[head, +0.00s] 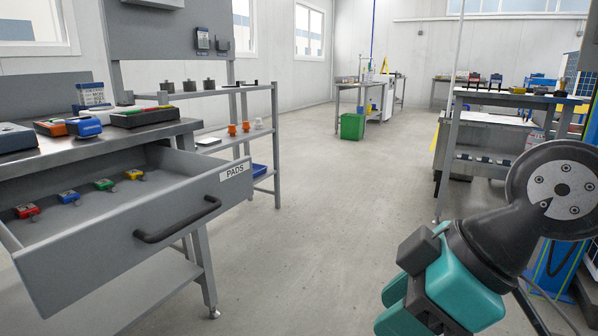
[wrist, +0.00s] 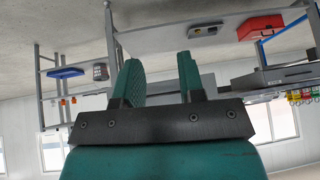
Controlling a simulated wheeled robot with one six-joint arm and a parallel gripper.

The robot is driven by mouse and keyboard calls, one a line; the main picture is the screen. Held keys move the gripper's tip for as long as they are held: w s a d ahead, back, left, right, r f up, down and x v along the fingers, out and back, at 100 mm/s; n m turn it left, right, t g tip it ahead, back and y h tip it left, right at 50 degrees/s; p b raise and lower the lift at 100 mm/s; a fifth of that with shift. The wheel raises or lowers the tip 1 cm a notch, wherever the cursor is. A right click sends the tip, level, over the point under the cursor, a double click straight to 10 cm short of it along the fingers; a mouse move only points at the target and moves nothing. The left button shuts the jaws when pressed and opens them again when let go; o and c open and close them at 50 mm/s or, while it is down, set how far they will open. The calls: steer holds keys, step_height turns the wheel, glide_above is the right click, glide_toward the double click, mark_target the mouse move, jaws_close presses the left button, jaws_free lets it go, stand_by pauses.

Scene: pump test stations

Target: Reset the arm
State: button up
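My gripper (head: 398,303) is at the lower right of the head view, with teal fingers and a dark wrist link behind it. The wrist view shows my gripper (wrist: 160,70) with its two teal fingers apart and nothing between them. It is held in free air over the floor, to the right of the open drawer and touching nothing that I can see. My arm reaches in from the right edge; the rest of it is out of view.
An open drawer (head: 135,240) labelled PADS juts out at the left, holding several small coloured pieces. A grey shelf rack (head: 276,150) stands behind it. A bench (head: 445,150) stands at the right, and a green bin (head: 352,126) further back. The middle floor (head: 300,210) is clear.

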steer(key=s+d+m+g+h+p, duration=0.2)
steer(key=s+d+m, duration=0.2)
steer(key=d+m, duration=0.1)
step_height(320, 180, up, 38)
steer(key=m+p, duration=0.1)
steer(key=p, duration=3.6)
steer(key=shift+s+a+r, duration=0.15)
steer(key=shift+s, duration=0.05)
